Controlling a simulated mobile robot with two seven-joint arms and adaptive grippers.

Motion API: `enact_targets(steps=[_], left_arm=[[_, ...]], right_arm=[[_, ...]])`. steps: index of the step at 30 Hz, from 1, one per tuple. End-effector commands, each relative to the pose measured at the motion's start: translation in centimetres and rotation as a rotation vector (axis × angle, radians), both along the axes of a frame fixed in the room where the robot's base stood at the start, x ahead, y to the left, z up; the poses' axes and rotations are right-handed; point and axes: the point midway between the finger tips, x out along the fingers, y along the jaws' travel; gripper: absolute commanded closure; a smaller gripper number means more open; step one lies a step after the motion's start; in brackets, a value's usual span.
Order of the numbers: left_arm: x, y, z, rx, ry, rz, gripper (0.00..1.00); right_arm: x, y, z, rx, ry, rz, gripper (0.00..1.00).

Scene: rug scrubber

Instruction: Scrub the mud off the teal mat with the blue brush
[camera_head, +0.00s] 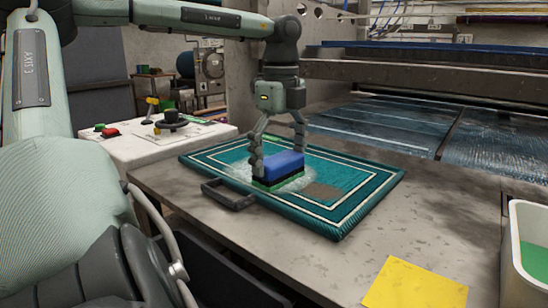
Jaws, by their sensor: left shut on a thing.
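The teal mat (370,190) with white border lines lies flat on the grey worktable. A brown mud patch (323,192) shows on it, just right of the brush. The blue brush (284,163) has a blue top, a dark middle and a green lower edge. It rests on the mat, with a whitish, foamy area around it. My left gripper (278,160) comes down from above and is shut on the brush, one finger at each side. The brush's underside and the mat beneath it are hidden. My right gripper is not in view.
A yellow cloth (416,284) lies on the front of the table. A white bin (527,245) with green inside stands at right. A white control box (150,139) stands behind left.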

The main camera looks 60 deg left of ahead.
Motion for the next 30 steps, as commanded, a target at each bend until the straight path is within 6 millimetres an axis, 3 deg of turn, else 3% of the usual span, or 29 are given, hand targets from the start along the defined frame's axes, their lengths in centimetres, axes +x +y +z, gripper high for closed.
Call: enact_targets(steps=[7,18,30], left_arm=[[-0.1,-0.2,0.0,-0.008,0.008,-0.002,0.43],[-0.1,-0.1,4.2,-0.004,0.004,-0.001,0.43],[0.1,-0.6,4.5,-0.005,0.005,-0.004,0.43]], right_arm=[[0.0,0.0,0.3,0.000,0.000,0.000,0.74],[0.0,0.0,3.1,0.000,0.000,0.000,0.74],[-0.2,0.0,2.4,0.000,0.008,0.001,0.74]])
